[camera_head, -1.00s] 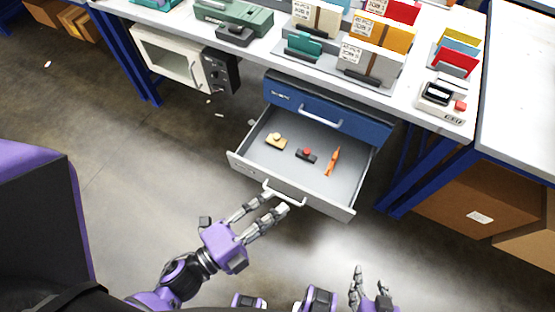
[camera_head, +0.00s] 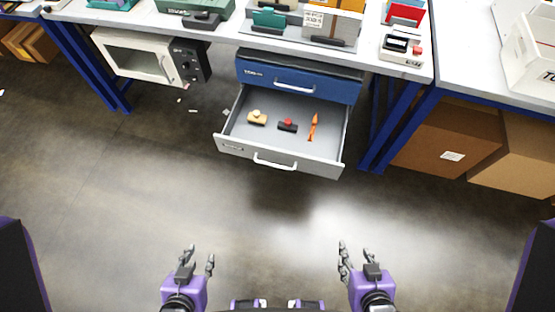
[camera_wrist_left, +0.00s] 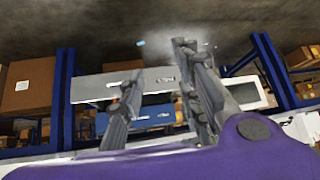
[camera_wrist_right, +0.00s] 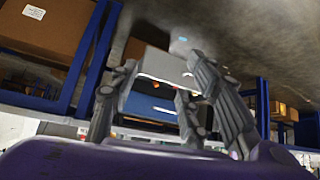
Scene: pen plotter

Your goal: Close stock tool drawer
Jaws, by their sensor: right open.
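The grey stock tool drawer (camera_head: 318,165) stands pulled out below a shut blue drawer (camera_head: 300,84) under the workbench. Its front has a light handle (camera_head: 275,162). Inside lie a yellow tool (camera_head: 257,118), a dark tool with a red knob (camera_head: 288,125) and an orange pointed tool (camera_head: 313,127). My left gripper (camera_head: 197,258) is open and empty, well short of the drawer at the lower left. My right gripper (camera_head: 349,258) is open and empty at the lower right, also apart from the drawer. The drawer also shows upside down in the left wrist view (camera_wrist_left: 95,88).
A white microwave-like box (camera_head: 135,58) hangs under the bench left of the drawers. Blue bench legs (camera_head: 385,135) and cardboard boxes (camera_head: 440,145) stand to the right. The floor (camera_head: 270,220) between my grippers and the drawer is clear.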

